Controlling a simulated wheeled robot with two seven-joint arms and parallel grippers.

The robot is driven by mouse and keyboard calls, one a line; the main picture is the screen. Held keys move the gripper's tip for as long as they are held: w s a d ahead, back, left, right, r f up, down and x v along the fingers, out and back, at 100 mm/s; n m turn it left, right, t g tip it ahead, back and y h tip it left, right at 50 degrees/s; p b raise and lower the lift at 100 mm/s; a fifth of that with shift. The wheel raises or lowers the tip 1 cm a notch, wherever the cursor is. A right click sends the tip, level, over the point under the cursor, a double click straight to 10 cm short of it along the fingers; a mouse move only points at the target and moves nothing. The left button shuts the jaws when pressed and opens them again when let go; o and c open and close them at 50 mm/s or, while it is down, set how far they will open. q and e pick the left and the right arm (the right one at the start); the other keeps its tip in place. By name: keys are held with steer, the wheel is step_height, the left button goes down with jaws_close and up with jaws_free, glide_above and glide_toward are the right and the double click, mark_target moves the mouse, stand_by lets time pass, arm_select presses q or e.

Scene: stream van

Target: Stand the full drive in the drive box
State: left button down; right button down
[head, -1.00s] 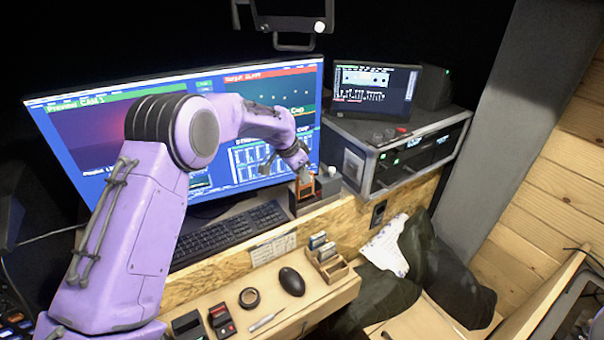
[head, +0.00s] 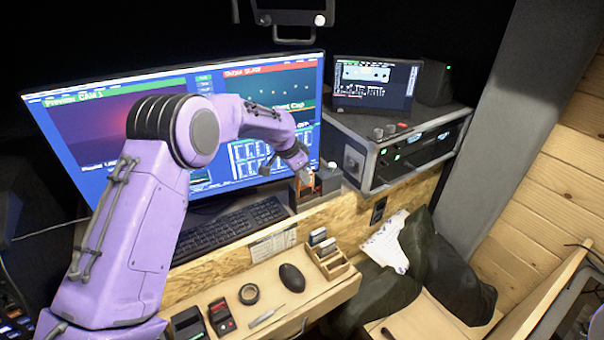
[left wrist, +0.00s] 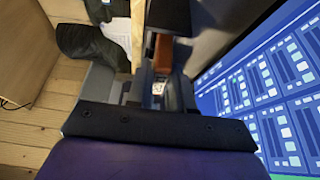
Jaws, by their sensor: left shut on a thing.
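My left gripper (head: 306,172) is over a small dark dock-like unit (head: 328,182) on the desk, beside the monitor's lower right corner. It is shut on a small orange drive (head: 309,183), which looks upright at that unit; I cannot tell whether it is still seated. In the left wrist view an orange-brown piece (left wrist: 163,52) shows between the fingers (left wrist: 150,85), partly hidden. A wooden box with compartments (head: 336,270), which looks like the drive box, stands on the lower shelf with two grey drives (head: 320,241) upright in it. My right gripper is out of view.
The monitor (head: 240,150) is close behind my left arm. A rack case (head: 415,150) stands to the right. A keyboard (head: 228,228), mouse (head: 292,278), tape roll (head: 249,293) and red-black device (head: 221,316) lie left of the wooden box.

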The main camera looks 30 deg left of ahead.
arm_select(q)
steer(key=shift+f+b, duration=0.8)
steer(key=shift+f, duration=1.05)
steer(key=c, duration=0.9)
jaws_free()
steer(key=b+v, duration=0.2)
steer(key=v, duration=0.8)
steer(key=shift+a+r+b, duration=0.1)
steer(key=shift+r+b, duration=0.1)
steer(key=shift+b, duration=0.2)
